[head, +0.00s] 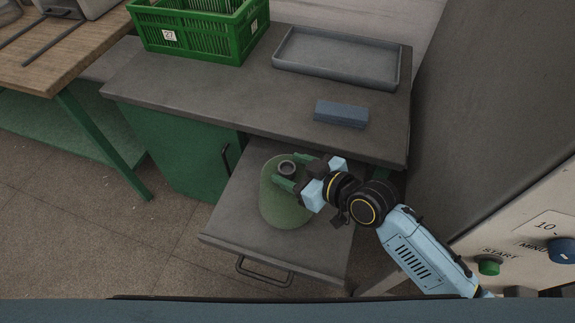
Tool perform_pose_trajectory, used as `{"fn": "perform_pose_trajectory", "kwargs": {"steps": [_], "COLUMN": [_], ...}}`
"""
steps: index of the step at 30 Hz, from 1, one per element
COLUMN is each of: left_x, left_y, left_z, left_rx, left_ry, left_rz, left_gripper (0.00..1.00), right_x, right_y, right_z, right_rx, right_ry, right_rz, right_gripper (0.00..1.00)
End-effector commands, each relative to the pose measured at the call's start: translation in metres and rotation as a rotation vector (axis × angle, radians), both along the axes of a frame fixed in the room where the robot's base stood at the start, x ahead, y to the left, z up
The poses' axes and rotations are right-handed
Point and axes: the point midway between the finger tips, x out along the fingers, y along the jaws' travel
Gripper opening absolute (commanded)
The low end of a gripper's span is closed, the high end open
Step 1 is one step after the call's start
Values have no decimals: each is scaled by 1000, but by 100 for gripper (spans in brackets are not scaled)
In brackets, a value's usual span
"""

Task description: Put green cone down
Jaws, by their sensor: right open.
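The green cone (281,205) stands upright on a grey pulled-out board or drawer (237,220) that has a handle at its front. A dark ring shows at the cone's top. My right gripper (287,171) comes in from the right at the cone's top, with its jaws open and its green-tipped fingers around or beside the top. Whether the fingers touch the cone cannot be told. My left gripper is not in view.
Above the board is a grey worktop (200,97) with a green crate (204,40), a grey tray (335,75) and a blue-grey block (341,113). A control panel with a green start button (488,267) stands at the right. A wooden table (60,55) is at the left.

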Motion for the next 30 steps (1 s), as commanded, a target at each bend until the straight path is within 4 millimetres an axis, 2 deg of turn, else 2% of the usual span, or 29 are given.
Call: {"fn": "perform_pose_trajectory", "kwargs": {"steps": [7,13,19,30], "left_x": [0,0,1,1], "left_y": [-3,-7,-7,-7], "left_z": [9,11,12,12], "left_rx": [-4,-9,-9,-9], "left_ry": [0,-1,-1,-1], "left_rz": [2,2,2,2], "left_gripper": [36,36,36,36], "right_x": [-34,-54,-61,-63], "right_y": [-40,-63,-71,-71], "right_z": [22,34,40,39], "right_rx": [-3,-3,2,-3], "right_ry": [1,0,0,7], "right_rz": [2,1,1,-2], "right_gripper": [57,57,57,57]}}
